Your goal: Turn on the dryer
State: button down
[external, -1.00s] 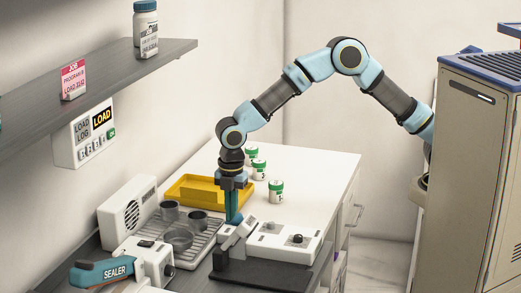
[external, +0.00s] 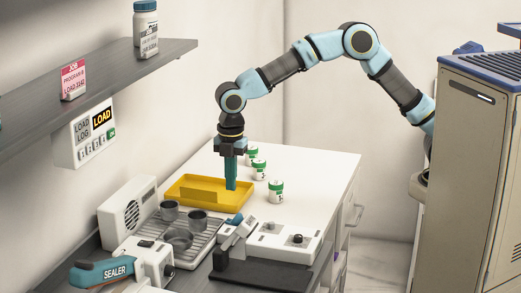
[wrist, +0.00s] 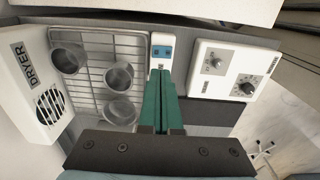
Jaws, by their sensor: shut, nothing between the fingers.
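The dryer (external: 128,212) is a white box with a round grille at the left of the bench. Its DRYER label is readable in the wrist view (wrist: 44,85). Right of the wire rack, a narrow white unit (external: 228,243) has a blue part (external: 237,219) on top; the wrist view shows this as a blue panel (wrist: 162,50). A white box with knobs (external: 291,236) stands to its right. My gripper (external: 231,187) has its teal fingers together and empty, pointing down above the yellow tray's front edge, apart from the narrow unit.
The wire rack (wrist: 88,38) holds several grey cups. A yellow tray (external: 183,193) lies behind it, with green-lidded jars (external: 276,191) to the right. The sealer (external: 105,273) is at front left. A shelf (external: 100,82) overhangs the left side. White counter is clear at back right.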

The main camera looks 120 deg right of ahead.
jog(key=shift+r+b, duration=0.4)
jog(key=shift+r, duration=1.9)
jog(key=shift+a, duration=0.1)
jog(key=s+a+f+m, duration=0.3)
jog(key=s+a, duration=0.3)
jog(key=s, duration=0.2)
jog(key=s+a+f+m+t, duration=0.1)
jog(key=s+a+f+m, duration=0.2)
jog(key=s+a, duration=0.3)
jog(key=s+a+f+m, duration=0.3)
jog(key=s+a, duration=0.3)
jog(key=s, duration=0.6)
jog(key=shift+s+f+m, duration=0.25)
jog(key=shift+f+m, duration=0.1)
jog(key=shift+m, duration=0.25)
jog(key=c, duration=1.6)
grip_release()
